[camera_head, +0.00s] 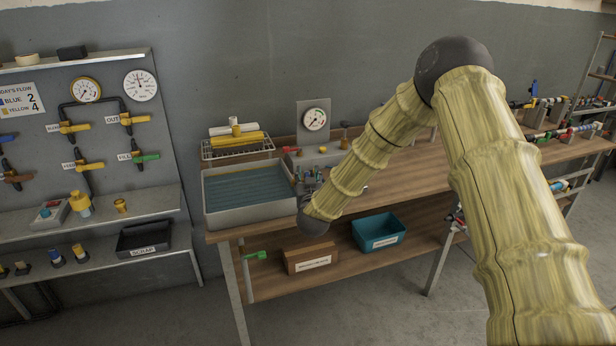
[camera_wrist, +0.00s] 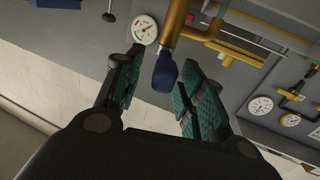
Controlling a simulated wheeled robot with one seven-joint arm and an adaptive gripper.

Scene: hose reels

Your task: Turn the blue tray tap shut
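The blue tap handle (camera_wrist: 165,70) hangs from a brass pipe (camera_wrist: 175,22) in the wrist view. My gripper (camera_wrist: 163,78) is open, with one teal-padded finger on each side of the handle. A gap shows on the left of the handle; on the right the finger pad looks close, and I cannot tell whether it touches. In the head view my gripper (camera_head: 309,182) is at the right side of the grey tray (camera_head: 232,213) of water, mostly hidden behind my arm. The tap itself cannot be made out there.
A gauge (camera_head: 315,119) stands on a plate behind the bench (camera_head: 400,175). A rack (camera_head: 237,148) with yellow and white rolls is behind the tray. A board of taps and gauges (camera_head: 110,110) stands at left. A teal bin (camera_head: 378,232) and brown box (camera_head: 309,257) sit on the lower shelf.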

